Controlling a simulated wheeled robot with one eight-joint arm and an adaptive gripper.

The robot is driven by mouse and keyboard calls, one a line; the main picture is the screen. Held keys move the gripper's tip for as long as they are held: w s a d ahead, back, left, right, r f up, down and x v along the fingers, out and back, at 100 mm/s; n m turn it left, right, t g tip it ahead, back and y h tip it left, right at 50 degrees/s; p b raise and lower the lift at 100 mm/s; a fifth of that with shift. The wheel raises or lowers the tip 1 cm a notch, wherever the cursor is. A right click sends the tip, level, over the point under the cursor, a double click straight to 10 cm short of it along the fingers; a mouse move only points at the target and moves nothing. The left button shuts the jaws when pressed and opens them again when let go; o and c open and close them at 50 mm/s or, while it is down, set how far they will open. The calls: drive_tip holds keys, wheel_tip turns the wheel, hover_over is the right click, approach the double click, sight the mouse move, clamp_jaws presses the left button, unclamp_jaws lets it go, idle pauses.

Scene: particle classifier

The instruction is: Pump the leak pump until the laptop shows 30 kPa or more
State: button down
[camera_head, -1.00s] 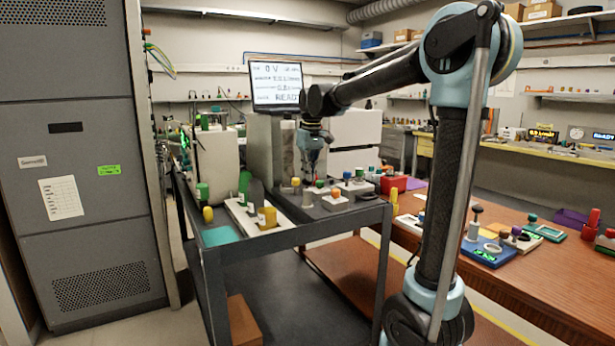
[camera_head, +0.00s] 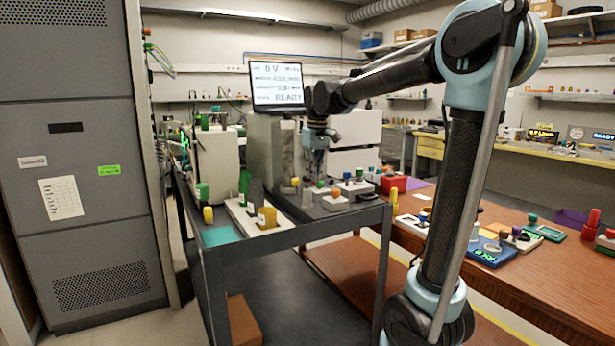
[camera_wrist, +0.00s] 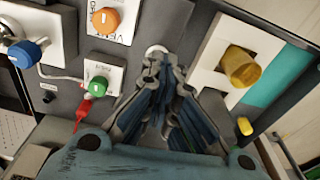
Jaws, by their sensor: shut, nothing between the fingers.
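The laptop (camera_head: 277,85) stands open at the back of the cart; its screen reads 0 V on top and READY at the bottom, and the middle lines are too blurred to read. My gripper (camera_head: 318,172) is shut and empty above the right part of the cart. In the wrist view its fingertips (camera_wrist: 158,55) are together, just in front of a pale round top (camera_wrist: 156,50) that they partly hide. An orange knob (camera_wrist: 106,20) and a green knob (camera_wrist: 97,86) sit on white labelled plates to the left. I cannot tell which fitting is the leak pump.
A white tray with a yellow knob (camera_wrist: 240,66) lies to the right in the wrist view. A blue knob (camera_wrist: 25,53) is at the left. The cart (camera_head: 290,238) has a red box (camera_head: 393,184) at its right. A brown bench (camera_head: 530,270) stands farther right.

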wheel_tip(320, 180, up, 12)
drive_tip(key=shift+s+d+f, duration=0.25)
drive_tip(key=shift+s+d, duration=0.15)
drive_tip(key=shift+a, duration=0.1)
idle(1.1)
drive_tip(key=w+a+f, duration=0.2)
drive_tip(key=shift+w+f, duration=0.2)
drive_tip(key=shift+w, duration=0.15)
drive_tip(key=shift+w+a+f, duration=0.15)
drive_tip(key=shift+f, duration=1.4)
drive_tip(key=shift+w+a+f, duration=0.1)
drive_tip(key=shift+f, duration=1.85)
